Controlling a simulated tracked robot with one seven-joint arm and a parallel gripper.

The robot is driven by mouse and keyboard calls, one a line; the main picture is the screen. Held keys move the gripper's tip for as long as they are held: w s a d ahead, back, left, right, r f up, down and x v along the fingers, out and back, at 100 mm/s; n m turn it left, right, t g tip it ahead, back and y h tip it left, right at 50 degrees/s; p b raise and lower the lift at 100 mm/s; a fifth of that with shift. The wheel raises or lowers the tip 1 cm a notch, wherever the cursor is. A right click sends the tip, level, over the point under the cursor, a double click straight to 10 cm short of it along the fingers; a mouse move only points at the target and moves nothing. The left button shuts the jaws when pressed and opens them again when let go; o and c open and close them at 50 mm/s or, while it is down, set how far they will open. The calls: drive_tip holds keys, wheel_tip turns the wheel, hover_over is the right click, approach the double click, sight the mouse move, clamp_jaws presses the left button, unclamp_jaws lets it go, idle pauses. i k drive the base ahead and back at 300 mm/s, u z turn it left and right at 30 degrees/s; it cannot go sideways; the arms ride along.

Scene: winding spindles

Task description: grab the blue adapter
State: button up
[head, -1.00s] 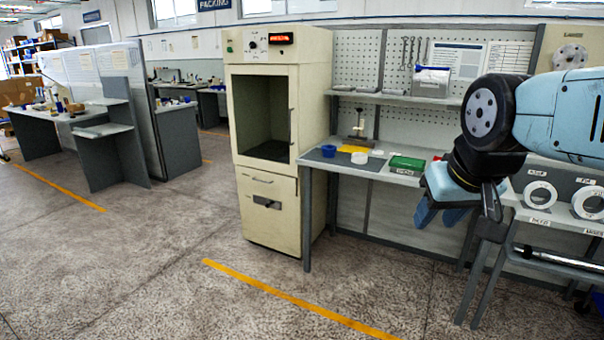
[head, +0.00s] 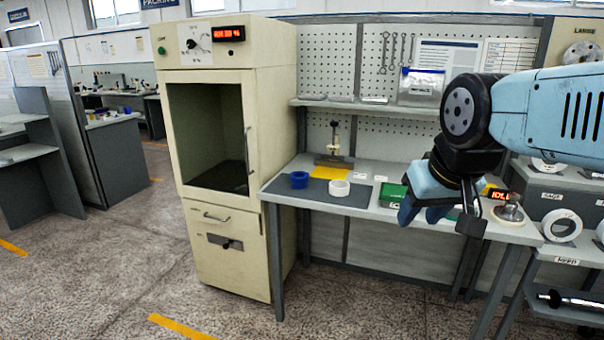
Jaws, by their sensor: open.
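The blue adapter (head: 299,180) is a small blue ring-shaped piece. It stands on the dark mat at the left end of the grey workbench (head: 394,210), beside the beige oven cabinet. My gripper (head: 432,213) is at the right, in front of the bench and well apart from the adapter. Its blue fingers point down and to the left, and nothing shows between them. Part of the green box on the bench is hidden behind my gripper.
A white ring (head: 339,188), a yellow sheet (head: 329,172) and a small clamp stand (head: 334,150) are near the adapter. The beige cabinet (head: 226,270) blocks the left side. A rack with white rings (head: 562,226) stands at the right. The floor in front is clear.

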sight(299, 179)
drive_tip(key=z, duration=0.05)
drive_tip(key=i, duration=1.3)
drive_tip(key=z, duration=0.1)
